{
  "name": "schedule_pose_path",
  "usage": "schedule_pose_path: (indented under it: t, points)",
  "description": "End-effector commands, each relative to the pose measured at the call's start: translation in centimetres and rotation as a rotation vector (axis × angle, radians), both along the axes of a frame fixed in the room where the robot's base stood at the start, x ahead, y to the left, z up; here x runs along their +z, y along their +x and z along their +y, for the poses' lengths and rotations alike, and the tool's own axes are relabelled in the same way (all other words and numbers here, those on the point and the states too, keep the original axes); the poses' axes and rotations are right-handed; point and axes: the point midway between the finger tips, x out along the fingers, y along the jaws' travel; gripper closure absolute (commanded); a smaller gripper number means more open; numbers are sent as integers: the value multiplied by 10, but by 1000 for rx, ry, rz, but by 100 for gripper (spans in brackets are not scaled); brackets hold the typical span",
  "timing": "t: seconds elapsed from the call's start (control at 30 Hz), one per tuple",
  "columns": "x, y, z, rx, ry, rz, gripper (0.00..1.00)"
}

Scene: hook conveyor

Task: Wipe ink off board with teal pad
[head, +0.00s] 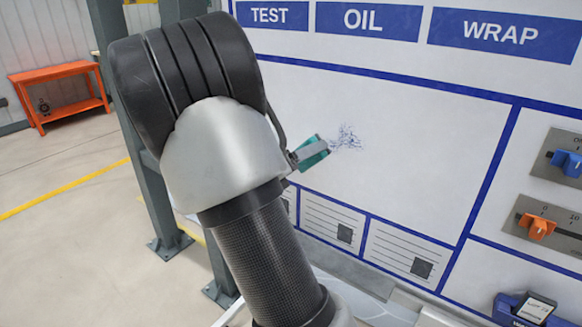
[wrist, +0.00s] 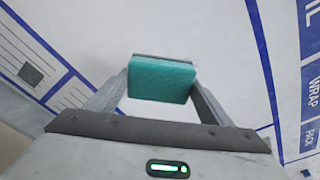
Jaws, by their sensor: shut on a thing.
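The teal pad (wrist: 160,80) is held between the two fingers of my gripper (wrist: 158,88), which is shut on it. In the head view the pad (head: 312,152) shows at the end of my gripper (head: 300,156), close to the white board (head: 420,130). The ink (head: 347,138) is a patch of dark scribble on the board, just right of the pad. In the wrist view a small part of the ink (wrist: 192,62) shows beyond the pad's top right; the pad hides the rest. I cannot tell whether the pad touches the board.
Blue labels such as OIL (head: 369,20) run along the board's top. Printed sheets (head: 405,251) sit along its lower edge. A blue knob (head: 567,163) and an orange knob (head: 537,227) stick out at the right. A grey post (head: 150,170) stands at the left, with an orange bench (head: 62,82) behind.

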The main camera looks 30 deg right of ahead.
Motion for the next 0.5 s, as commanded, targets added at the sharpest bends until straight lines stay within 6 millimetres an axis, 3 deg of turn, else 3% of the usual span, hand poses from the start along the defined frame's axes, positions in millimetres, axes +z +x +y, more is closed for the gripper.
schedule_pose_path:
  t: [0.5]
  points:
    - [-2, 18, -44, -2, -1, 1, 44]
